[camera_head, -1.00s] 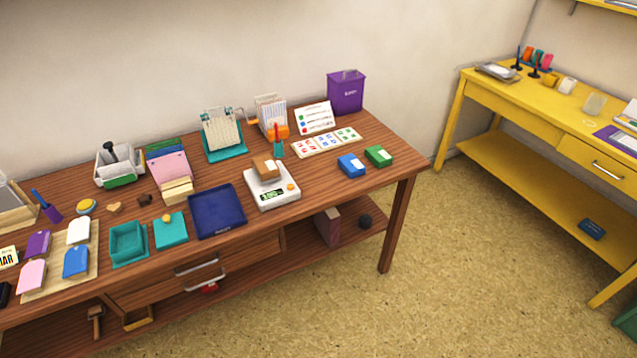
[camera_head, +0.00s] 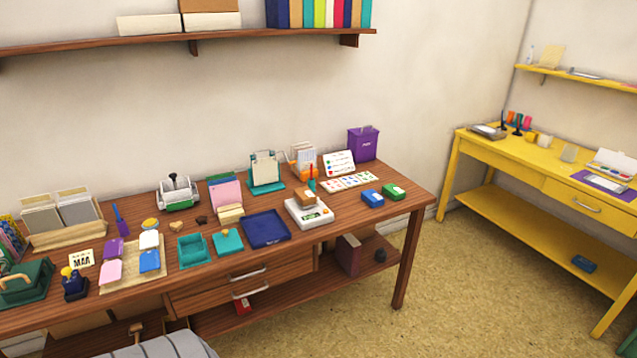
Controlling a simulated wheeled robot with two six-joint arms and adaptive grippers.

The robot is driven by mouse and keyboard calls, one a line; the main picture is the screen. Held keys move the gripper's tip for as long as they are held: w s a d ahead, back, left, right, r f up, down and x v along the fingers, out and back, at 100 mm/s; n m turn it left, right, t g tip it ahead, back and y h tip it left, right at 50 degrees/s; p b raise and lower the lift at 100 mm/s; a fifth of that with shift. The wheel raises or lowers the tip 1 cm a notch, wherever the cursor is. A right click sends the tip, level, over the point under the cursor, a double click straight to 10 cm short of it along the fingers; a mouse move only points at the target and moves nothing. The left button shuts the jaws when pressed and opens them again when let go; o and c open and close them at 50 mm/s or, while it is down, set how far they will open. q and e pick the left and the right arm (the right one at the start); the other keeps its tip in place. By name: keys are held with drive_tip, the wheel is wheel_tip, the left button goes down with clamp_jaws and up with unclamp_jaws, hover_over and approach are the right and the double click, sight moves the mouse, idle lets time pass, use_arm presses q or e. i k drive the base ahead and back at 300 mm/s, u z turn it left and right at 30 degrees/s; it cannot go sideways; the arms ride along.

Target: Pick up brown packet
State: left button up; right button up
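A small brown packet (camera_head: 305,198) lies on top of a white scale (camera_head: 309,214) on the right half of the brown wooden table. The scale has a green display and an orange button on its front. Neither of my grippers is in view.
A blue tray (camera_head: 265,230) sits left of the scale, with blue (camera_head: 372,198) and green (camera_head: 393,192) boxes to its right. A purple bin (camera_head: 363,144) stands behind. A striped grey cushioned surface (camera_head: 165,346) is at the bottom. Open floor (camera_head: 480,290) lies right, before a yellow table (camera_head: 545,160).

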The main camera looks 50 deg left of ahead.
sight(305, 197)
drive_tip(key=z, duration=0.15)
drive_tip(key=i, duration=1.55)
drive_tip(key=u, duration=0.35)
drive_tip(key=i, duration=1)
drive_tip(key=u, duration=1.55)
drive_tip(key=i, duration=0.85)
drive_tip(key=u, duration=0.8)
